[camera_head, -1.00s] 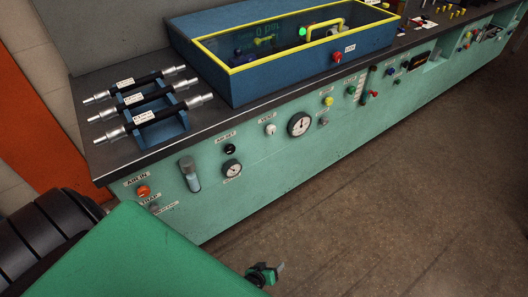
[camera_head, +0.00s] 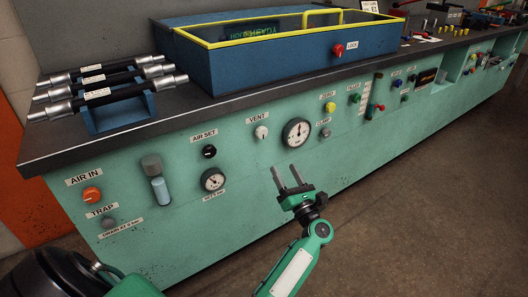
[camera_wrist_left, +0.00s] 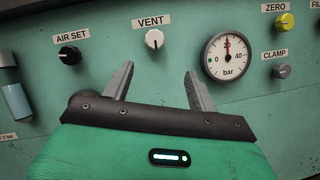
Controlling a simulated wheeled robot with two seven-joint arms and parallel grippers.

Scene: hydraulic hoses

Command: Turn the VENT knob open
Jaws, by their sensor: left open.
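The VENT knob (camera_head: 261,132) is a small white knob on the green front panel, under its VENT label (camera_head: 257,119). My left gripper (camera_head: 287,174) is open and empty, below and slightly right of the knob in the head view. It also shows in the left wrist view (camera_wrist_left: 158,78), its two fingers apart and clear of the knob. My right gripper is not in view.
A pressure gauge (camera_head: 297,131) sits right of the knob, and the black AIR SET knob (camera_head: 209,151) left of it. A yellow ZERO knob (camera_head: 330,107) and a grey CLAMP knob (camera_head: 325,132) are further right. A blue, yellow-rimmed box (camera_head: 260,65) stands on the bench above.

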